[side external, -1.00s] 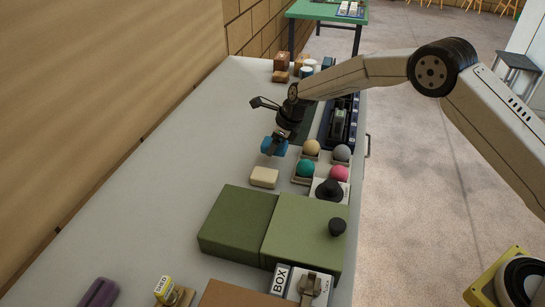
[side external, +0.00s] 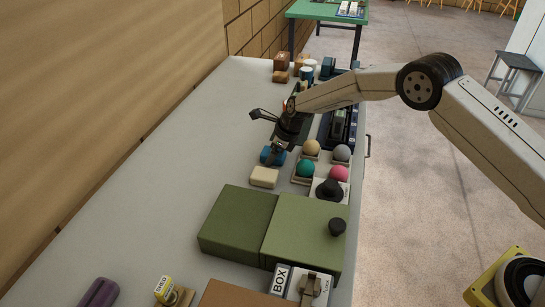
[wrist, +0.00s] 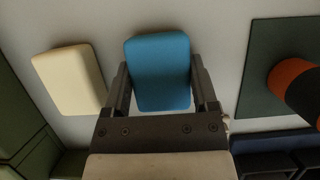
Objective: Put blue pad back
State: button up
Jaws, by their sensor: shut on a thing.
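The blue pad (side external: 267,156) is a small rounded block held in my gripper (side external: 276,153), low over the grey table just behind a cream pad (side external: 264,177). In the wrist view the blue pad (wrist: 158,72) sits between the two fingers of my gripper (wrist: 161,88), which are shut on its sides. The cream pad (wrist: 70,80) lies to its left there, with a narrow gap between them. I cannot tell whether the blue pad touches the table.
Right of the pads, trays hold teal (side external: 305,168), yellow, grey and pink balls. Two green blocks (side external: 238,221) stand nearer. A dark green mat (wrist: 261,60) bears an orange and black cylinder (wrist: 295,85). The table's left side is clear.

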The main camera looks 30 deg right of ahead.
jog(key=o, duration=1.1)
jog(key=shift+f, duration=0.1)
jog(key=shift+v, duration=6.15)
jog(key=shift+s+d+r+n+g+h, duration=0.15)
jog(key=shift+s+d+n+h, duration=0.9)
jog(key=shift+s+n, duration=3.85)
jog(key=shift+s+d+r+n+g, duration=0.1)
jog(key=shift+s+d+r+n, duration=0.15)
jog(key=shift+s+d+n, duration=3.2)
jog(key=shift+s+d+r+n+g+h, duration=0.15)
jog(key=shift+s+n+h, duration=0.4)
jog(key=shift+s+n, duration=5.75)
